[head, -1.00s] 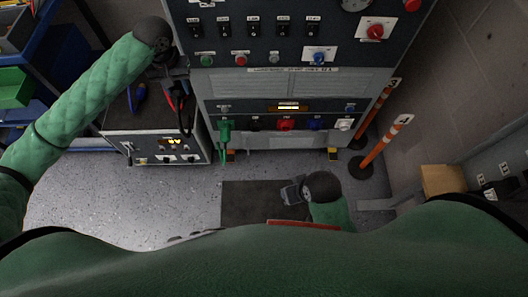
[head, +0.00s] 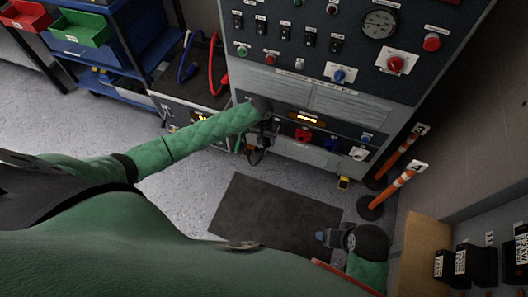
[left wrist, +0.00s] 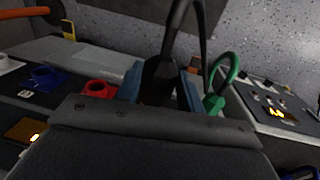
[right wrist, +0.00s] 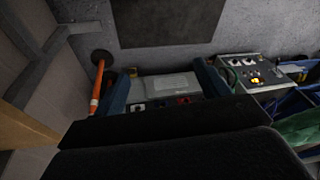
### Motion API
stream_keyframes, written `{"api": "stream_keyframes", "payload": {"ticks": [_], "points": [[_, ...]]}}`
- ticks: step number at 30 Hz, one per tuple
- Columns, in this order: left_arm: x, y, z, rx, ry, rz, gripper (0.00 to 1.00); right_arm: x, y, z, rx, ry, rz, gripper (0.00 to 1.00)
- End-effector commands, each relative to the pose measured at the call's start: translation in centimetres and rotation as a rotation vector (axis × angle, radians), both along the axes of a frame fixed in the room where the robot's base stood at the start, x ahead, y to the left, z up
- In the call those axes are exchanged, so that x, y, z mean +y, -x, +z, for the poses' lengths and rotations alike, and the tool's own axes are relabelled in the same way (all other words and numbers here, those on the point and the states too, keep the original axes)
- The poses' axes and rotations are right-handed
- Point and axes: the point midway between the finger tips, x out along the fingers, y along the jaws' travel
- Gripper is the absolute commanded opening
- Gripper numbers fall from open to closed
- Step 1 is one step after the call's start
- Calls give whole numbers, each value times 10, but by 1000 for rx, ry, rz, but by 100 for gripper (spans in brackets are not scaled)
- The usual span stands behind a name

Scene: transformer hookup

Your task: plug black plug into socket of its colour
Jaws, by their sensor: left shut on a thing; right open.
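My left gripper (head: 268,133) is at the socket row on the cabinet's lower front. Its blue fingers (left wrist: 160,88) are shut on the black plug (left wrist: 158,78), whose black cable (left wrist: 200,35) rises in the left wrist view. The black socket is hidden, so I cannot tell whether the plug touches or enters it. The red socket (head: 303,134), blue socket (head: 331,145) and white socket (head: 358,154) are to the gripper's right in the head view. A green plug (left wrist: 214,103) with a green cable is beside the black one.
The cabinet (head: 345,100) carries switches and knobs above the sockets. A cart with a powered unit (left wrist: 275,118) stands beside it. Orange-striped posts (head: 392,188) stand on the right. A dark mat (head: 270,215) lies on open floor.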

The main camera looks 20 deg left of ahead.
Motion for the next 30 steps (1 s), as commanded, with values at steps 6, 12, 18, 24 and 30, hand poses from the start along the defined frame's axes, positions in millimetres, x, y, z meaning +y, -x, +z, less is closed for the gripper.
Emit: {"api": "stream_keyframes", "payload": {"ticks": [6,12,18,24,30], "points": [[3,17,-59,2,21,-14,18,-5,-1,5,9,9,-8,74],[4,21,-74,-1,26,-20,18,-7,0,5,10,15,-3,74],[4,21,-74,-1,26,-21,18,-10,2,4,10,23,3,74],[4,21,-73,-1,26,-21,18,-11,5,5,16,26,4,74],[4,22,-72,-3,25,-21,18,-14,8,15,35,35,-4,74]]}}
